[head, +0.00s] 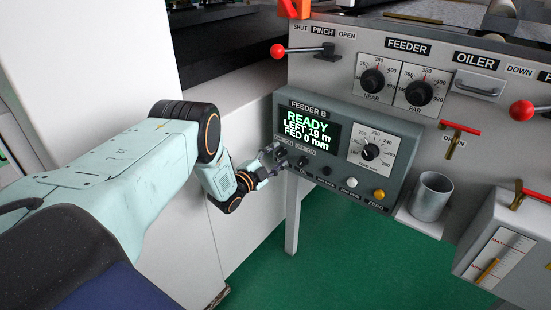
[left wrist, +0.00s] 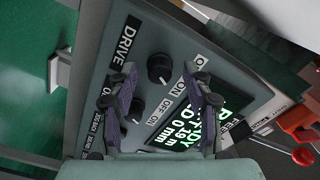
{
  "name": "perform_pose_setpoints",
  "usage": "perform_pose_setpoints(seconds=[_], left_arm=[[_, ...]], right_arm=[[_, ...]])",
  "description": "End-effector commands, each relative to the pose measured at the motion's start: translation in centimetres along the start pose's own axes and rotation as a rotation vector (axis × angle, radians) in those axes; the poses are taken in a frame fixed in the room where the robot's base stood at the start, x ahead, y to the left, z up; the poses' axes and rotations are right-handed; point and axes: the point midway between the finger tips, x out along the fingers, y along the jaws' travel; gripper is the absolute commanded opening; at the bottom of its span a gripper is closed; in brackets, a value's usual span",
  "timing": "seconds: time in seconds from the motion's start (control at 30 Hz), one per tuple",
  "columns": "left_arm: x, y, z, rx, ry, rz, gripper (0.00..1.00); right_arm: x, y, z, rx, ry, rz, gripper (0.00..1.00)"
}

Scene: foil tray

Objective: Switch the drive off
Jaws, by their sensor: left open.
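The feeder B box (head: 335,100) is grey with a lit screen (head: 307,130) reading READY, LEFT 19 m, FED 0 mm. Low on its left side sits the black drive knob (left wrist: 160,68), beside the DRIVE label (left wrist: 121,42) in the left wrist view. In the head view my gripper largely covers this knob. My left gripper (head: 274,158) is open at the box's lower left. In the left wrist view its fingers (left wrist: 164,84) stand apart on either side of the drive knob. I cannot tell whether they touch it. The knob's exact setting is unclear. My right gripper is not in view.
A second black knob (left wrist: 136,109) sits close to the drive knob. A white button (head: 351,183), an amber button (head: 378,195) and a dial (head: 370,152) are further right. A metal cup (head: 431,197) stands right of the box. Red-knobbed levers (head: 278,50) stick out above.

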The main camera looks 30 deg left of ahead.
Motion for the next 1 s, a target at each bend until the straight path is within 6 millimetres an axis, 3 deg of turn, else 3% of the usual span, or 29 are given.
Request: perform_pose_setpoints(seconds=[0.63, 1.0], left_arm=[[-0.05, 0.0, 0.04, 0.0, -0.001, 0.0, 0.0], [-0.08, 0.02, 0.1, -0.051, -0.002, 0.0, 0.0]], right_arm=[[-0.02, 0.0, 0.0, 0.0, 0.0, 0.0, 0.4], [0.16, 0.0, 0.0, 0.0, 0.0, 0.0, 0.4]])
